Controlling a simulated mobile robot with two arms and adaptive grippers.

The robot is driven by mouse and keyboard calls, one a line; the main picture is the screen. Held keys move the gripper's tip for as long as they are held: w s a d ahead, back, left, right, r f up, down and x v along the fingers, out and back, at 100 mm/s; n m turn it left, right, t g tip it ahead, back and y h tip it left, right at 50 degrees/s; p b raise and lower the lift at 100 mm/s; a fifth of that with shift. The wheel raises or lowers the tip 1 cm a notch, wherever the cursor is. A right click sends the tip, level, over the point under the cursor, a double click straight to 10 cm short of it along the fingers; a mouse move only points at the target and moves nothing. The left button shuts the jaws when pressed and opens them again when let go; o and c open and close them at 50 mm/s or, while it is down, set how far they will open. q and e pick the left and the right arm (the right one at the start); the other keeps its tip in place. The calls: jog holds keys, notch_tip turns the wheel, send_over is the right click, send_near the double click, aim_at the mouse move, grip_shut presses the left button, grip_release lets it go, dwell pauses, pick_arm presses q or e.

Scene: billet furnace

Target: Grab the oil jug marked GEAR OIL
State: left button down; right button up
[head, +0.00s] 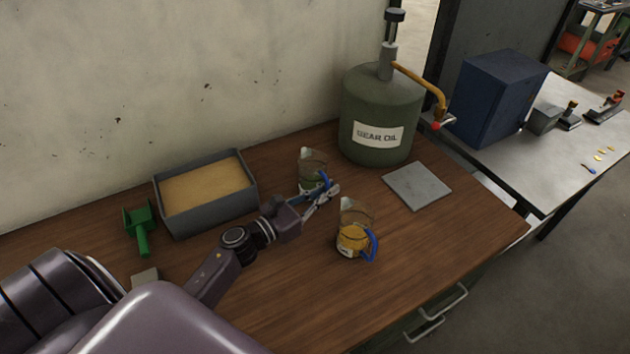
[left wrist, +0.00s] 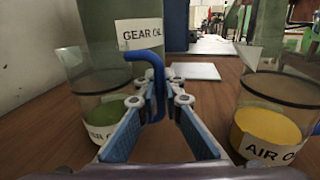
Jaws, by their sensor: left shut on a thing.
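A clear jug with green oil (head: 311,174) and a blue handle stands on the bench; it is at the left in the left wrist view (left wrist: 100,108), its label partly hidden. My left gripper (head: 326,192) is shut on this jug's blue handle (left wrist: 158,85), which passes between the fingers. A second clear jug with yellow oil (head: 352,238) and a blue handle stands to the right, apart from the gripper; its label begins "AIR O" in the left wrist view (left wrist: 265,130). A large green drum (head: 375,105) labelled GEAR OIL, with a pump, stands behind. My right gripper is out of view.
A grey tray of sand (head: 204,222) and a green scoop (head: 139,230) are at the left of the wooden bench (head: 440,240). A flat grey plate (head: 417,186) lies before the drum. A blue box (head: 492,98) stands on the metal table at right. The bench's front right is clear.

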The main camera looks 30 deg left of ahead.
pick_arm(q)
jog(key=shift+r, duration=0.1)
notch_tip(320, 180, up, 20)
jog(key=p, duration=0.4)
dwell(0.4)
